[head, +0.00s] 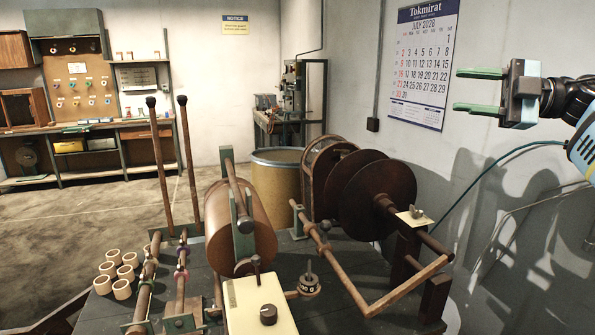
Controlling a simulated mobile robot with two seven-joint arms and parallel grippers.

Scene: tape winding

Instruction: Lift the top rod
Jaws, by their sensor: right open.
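A brown rod (236,184) runs along the top of a large brown roller (217,228), between two green brackets. It looks like the top rod, though I cannot be certain. Two tall upright brown rods (188,158) with dark knobs stand to its left. My right gripper (458,89) is at the upper right, in front of the wall. Its two green fingers are apart and empty, pointing left, well away from the rod. My left gripper is not in view.
The dark bench (372,318) holds a cream box with a knob (262,307), tape rolls (122,288), large brown discs (377,197) and an L-shaped wooden bar (405,286). A barrel (278,190) stands behind. The space left of my right gripper looks clear.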

